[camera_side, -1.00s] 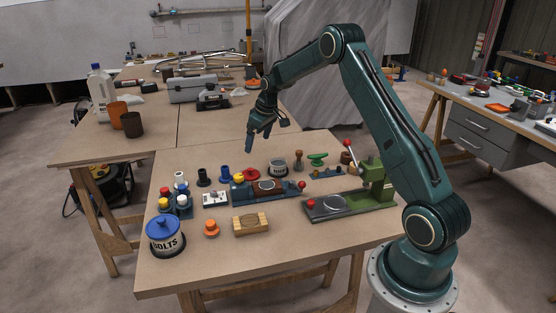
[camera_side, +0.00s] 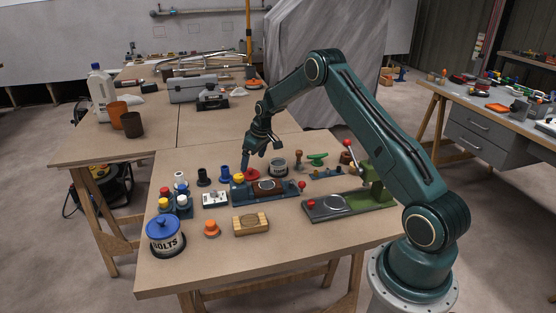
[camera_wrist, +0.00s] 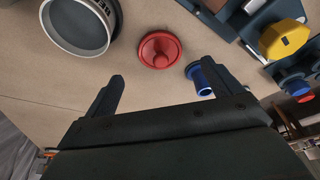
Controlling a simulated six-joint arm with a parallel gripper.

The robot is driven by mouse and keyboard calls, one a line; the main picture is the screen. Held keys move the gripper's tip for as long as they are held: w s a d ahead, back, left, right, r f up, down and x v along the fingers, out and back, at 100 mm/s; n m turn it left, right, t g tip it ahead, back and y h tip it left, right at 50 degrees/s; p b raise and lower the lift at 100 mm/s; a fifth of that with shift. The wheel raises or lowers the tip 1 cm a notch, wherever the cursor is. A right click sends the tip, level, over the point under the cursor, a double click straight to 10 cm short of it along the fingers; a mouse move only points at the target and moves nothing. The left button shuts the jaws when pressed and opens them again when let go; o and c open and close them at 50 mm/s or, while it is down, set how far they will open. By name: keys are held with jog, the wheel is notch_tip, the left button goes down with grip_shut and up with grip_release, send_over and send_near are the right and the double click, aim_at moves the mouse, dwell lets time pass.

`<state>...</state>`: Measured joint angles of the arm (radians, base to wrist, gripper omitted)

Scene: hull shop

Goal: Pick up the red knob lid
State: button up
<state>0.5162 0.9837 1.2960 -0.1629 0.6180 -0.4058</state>
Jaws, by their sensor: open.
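The red knob lid (camera_wrist: 160,49) lies on the bench top in the wrist view, a round red disc with a knob in its middle. In the side view the red lid (camera_side: 251,174) shows partly, behind the blue machine and beside my gripper's fingers. My gripper (camera_side: 260,160) is above the bench with its fingers pointing down. In the wrist view my gripper (camera_wrist: 160,86) is open and empty, its two dark fingers apart. The lid is just beyond the fingertips, roughly centred between them.
A BOLTS tin with a blue lid (camera_side: 164,236) stands at the front left. An open tin (camera_wrist: 82,24) is left of the red lid in the wrist view, and a blue spool (camera_wrist: 201,79) is close by the right finger. A blue machine (camera_side: 266,188) stands in front of it.

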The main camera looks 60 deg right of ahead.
aim_at(251, 169)
jog(key=shift+x, duration=2.65)
jog(key=shift+s, duration=0.1)
jog(key=shift+c, duration=0.4)
jog(key=c, duration=1)
